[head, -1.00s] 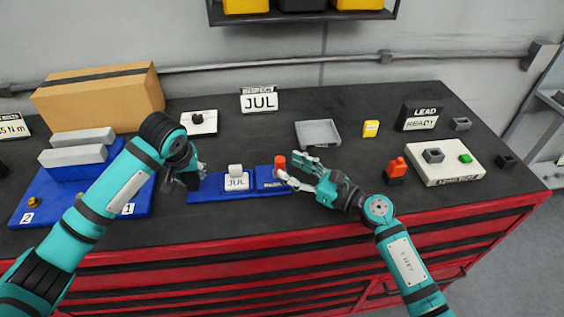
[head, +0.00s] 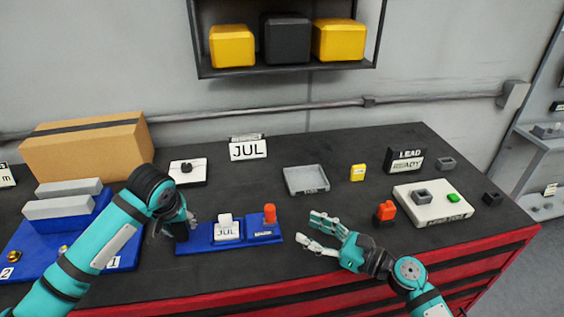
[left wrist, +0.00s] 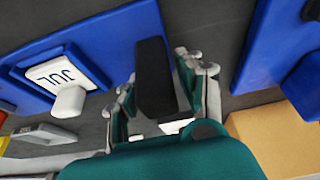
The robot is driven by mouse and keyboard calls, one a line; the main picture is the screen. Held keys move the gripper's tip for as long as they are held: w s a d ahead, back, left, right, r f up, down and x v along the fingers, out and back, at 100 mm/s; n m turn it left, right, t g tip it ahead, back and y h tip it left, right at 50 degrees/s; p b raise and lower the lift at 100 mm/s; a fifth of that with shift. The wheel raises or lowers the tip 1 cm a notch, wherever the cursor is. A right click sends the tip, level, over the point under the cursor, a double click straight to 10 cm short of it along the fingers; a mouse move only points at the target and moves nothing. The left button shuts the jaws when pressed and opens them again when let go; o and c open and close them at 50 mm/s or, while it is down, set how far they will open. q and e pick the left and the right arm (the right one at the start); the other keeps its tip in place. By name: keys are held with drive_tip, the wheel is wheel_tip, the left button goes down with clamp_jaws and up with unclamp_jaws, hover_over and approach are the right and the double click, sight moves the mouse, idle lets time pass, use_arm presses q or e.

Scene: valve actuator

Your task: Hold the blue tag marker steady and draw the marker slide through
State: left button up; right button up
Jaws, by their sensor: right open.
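The blue tag marker (head: 203,247) lies flat near the table's front edge, with a white JUL piece (head: 227,231) in its middle and an upright red knob (head: 269,214) at its right end. A black grip (left wrist: 155,75) stands at its left end. The JUL piece also shows there (left wrist: 68,80). My right gripper (head: 318,232) is open and empty, right of the red knob and apart from it.
Behind stand a JUL sign (head: 248,150), a grey tray (head: 306,180) and a yellow block (head: 357,173). To the right are a red-and-black piece (head: 385,211) and a white lead board (head: 432,206). A blue stand (head: 55,235) and cardboard box (head: 85,148) fill the left.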

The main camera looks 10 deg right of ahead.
use_arm(q)
drive_tip(key=shift+o, duration=1.2)
